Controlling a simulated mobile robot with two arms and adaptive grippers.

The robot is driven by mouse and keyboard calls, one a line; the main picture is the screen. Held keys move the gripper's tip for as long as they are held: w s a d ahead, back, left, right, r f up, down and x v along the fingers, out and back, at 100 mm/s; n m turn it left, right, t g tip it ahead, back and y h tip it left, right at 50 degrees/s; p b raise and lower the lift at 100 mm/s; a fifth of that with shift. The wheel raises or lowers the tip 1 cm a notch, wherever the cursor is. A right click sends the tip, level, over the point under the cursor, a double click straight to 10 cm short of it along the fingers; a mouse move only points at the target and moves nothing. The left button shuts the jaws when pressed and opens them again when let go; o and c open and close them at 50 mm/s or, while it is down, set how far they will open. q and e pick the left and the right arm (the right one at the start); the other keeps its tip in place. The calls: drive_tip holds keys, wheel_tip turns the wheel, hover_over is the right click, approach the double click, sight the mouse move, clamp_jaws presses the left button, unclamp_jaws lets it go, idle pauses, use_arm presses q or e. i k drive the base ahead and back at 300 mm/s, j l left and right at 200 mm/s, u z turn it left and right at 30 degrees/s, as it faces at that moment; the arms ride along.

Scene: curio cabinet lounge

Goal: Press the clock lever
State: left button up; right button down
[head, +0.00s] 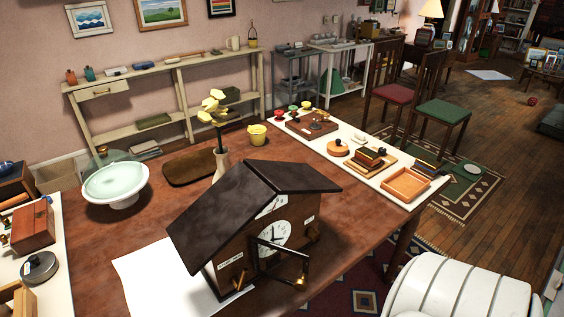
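The clock (222,252) is a brown wooden house with a dark pitched roof (232,200). It stands on the near part of the brown table (345,205). Its white round dial (276,232) faces right and toward me. A black-framed door (292,258) with a small brass knob (300,283) hangs open in front of the dial. A small wooden peg (240,280) sticks out low on the front, and a small brown part (313,232) sits to the dial's right. I cannot tell which is the lever. Neither gripper is in view.
A white sheet (160,275) lies beside the clock. A vase with yellow flowers (220,165) and a pale bowl (115,182) stand behind it. A white mat (360,182) with small boxes lies at the far right. A white ribbed rounded thing (455,290) fills the lower right.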

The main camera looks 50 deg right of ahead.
sight(239, 284)
drive_tip(key=i+j+z, duration=0.1)
drive_tip(key=j+z, duration=0.25)
drive_tip(key=j, duration=0.15)
drive_tip(key=j+z, duration=0.7)
drive_tip(key=j, duration=0.25)
